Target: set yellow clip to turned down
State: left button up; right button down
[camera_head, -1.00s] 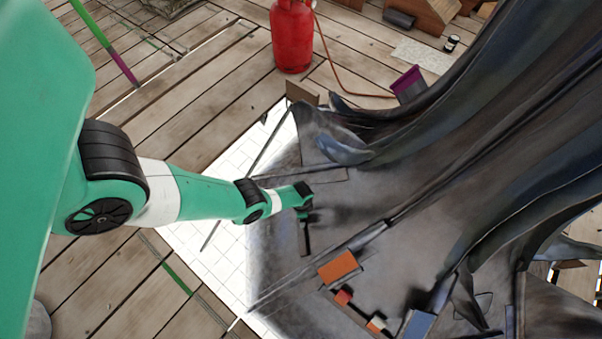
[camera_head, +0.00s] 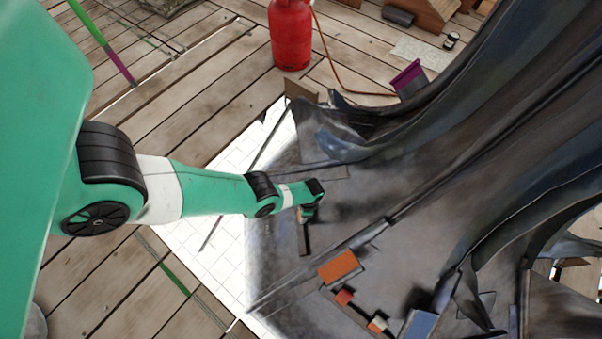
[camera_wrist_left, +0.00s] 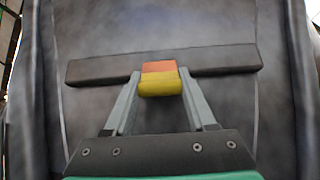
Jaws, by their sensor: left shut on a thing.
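The yellow clip (camera_wrist_left: 160,87) shows in the left wrist view between the two grey fingers of my left gripper (camera_wrist_left: 160,85). It is a small block, yellow on the near side with an orange part behind it. It lies across the middle of a dark horizontal bar (camera_wrist_left: 100,68) on the grey metal sheet. My left gripper is shut on the clip. In the head view my left gripper (camera_head: 305,217) is down at the sheet's left part, mostly hidden under my wrist, and the clip cannot be made out clearly there. My right gripper is in neither view.
Orange (camera_head: 338,265), red (camera_head: 343,297) and blue (camera_head: 418,324) blocks sit on the grey sheet (camera_head: 275,265) right of and below my gripper. Dark folded metal (camera_head: 480,110) rises at the right. A red gas cylinder (camera_head: 290,35) stands on the planks behind.

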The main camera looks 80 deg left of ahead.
pick_arm(q)
jog(key=o, duration=1.4)
jog(key=shift+c, duration=0.2)
notch_tip(320, 180, up, 12)
jog(key=w+p, duration=0.1)
jog(key=p, duration=0.9)
jog(key=shift+w+f+p, duration=0.2)
jog(key=shift+f+p, duration=0.05)
jog(key=shift+p, duration=0.15)
jog(key=shift+w, duration=0.1)
